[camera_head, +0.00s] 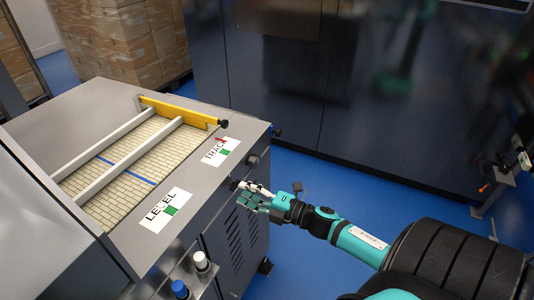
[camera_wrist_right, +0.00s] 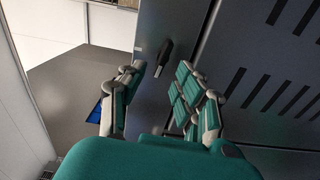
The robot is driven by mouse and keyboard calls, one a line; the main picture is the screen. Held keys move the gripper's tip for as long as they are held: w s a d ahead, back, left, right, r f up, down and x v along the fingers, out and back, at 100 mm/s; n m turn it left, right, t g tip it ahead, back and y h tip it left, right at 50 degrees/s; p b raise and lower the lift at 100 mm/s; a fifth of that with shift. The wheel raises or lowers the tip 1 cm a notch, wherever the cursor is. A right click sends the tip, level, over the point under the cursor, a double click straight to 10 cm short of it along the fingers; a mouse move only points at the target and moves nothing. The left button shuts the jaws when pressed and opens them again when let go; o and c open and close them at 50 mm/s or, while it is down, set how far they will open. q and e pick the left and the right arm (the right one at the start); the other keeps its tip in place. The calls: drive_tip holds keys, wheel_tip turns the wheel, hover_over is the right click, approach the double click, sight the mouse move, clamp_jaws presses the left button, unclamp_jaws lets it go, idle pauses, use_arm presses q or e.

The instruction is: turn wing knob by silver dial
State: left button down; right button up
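My right gripper (camera_head: 250,193) is beside the front side panel of the grey machine, below the label "TRACK". In the right wrist view it (camera_wrist_right: 161,76) is open, with its fingers apart. A black elongated knob (camera_wrist_right: 163,58), which looks like the wing knob, shows in the gap between the fingers, on the dark panel. I cannot tell whether the fingers touch it. In the head view a dark knob (camera_head: 234,185) shows at the fingertips. A round dark knob (camera_head: 254,160) is farther along the panel. I cannot make out a silver dial for certain. My left gripper is not in view.
The grey machine (camera_head: 62,108) has a tiled bed, white rails and a yellow bar (camera_head: 178,111). A white-topped post (camera_head: 201,262) and a blue-topped post (camera_head: 180,289) stand on its near ledge. Dark cabinets (camera_head: 270,70) stand behind.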

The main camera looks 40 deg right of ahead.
drive_tip(key=v, duration=0.8)
drive_tip(key=shift+s+d, duration=0.25)
drive_tip(key=shift+s, duration=0.1)
drive_tip(key=shift+o, duration=0.4)
drive_tip(key=shift+o, duration=1.1)
drive_tip(key=shift+s, duration=0.1)
drive_tip(key=shift+o, duration=1.2)
drive_tip(key=shift+s+m+y, duration=0.3)
drive_tip(key=shift+s+m, duration=0.05)
drive_tip(key=shift+m, duration=0.55)
drive_tip(key=shift+o, duration=1.1)
drive_tip(key=s+m, duration=0.1)
drive_tip(key=m, duration=0.3)
drive_tip(key=s+d+m+b, duration=0.1)
drive_tip(key=m, duration=0.3)
drive_tip(key=s+m, duration=0.1)
drive_tip(key=m, duration=0.3)
drive_tip(key=shift+s+d, duration=0.15)
drive_tip(key=shift+d, duration=0.15)
drive_tip(key=m+b, duration=0.2)
drive_tip(key=m, duration=0.3)
approach(236, 187)
drive_tip(key=x, duration=0.6)
drive_tip(key=f+x, duration=0.1)
drive_tip(key=x, duration=0.2)
drive_tip(key=shift+w+d, duration=0.25)
drive_tip(key=shift+w, duration=0.05)
